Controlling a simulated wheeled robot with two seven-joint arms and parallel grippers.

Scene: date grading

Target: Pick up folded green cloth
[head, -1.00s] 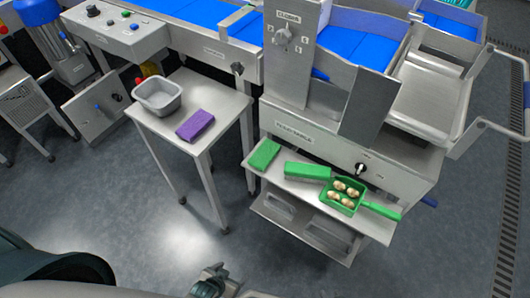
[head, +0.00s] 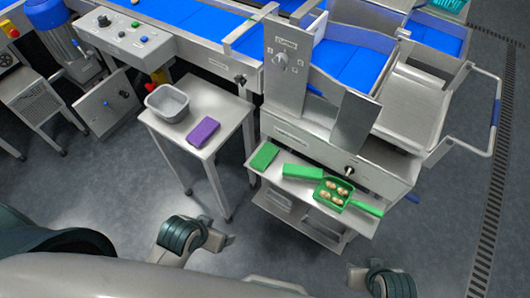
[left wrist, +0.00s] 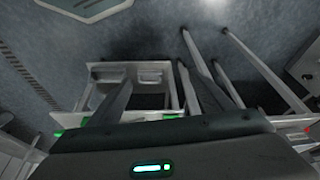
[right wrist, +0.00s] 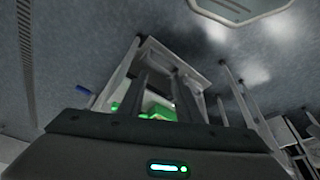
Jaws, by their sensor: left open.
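The folded green cloth (head: 264,156) lies flat at the left end of the grey side shelf (head: 351,222) in the head view. My left arm shows at the bottom centre of the head view, well short of the shelf. In the left wrist view my left gripper (left wrist: 160,85) has its fingers apart with nothing between them. My right arm shows at the lower right edge of the head view. In the right wrist view my right gripper (right wrist: 160,80) has its dark fingers apart and looks empty. Green patches show low in both wrist views, but I cannot tell which is the cloth.
A small steel table (head: 228,121) at left carries a grey tub (head: 167,104) and a folded purple cloth (head: 204,131). The grading machine stands behind; the floor in front is clear.

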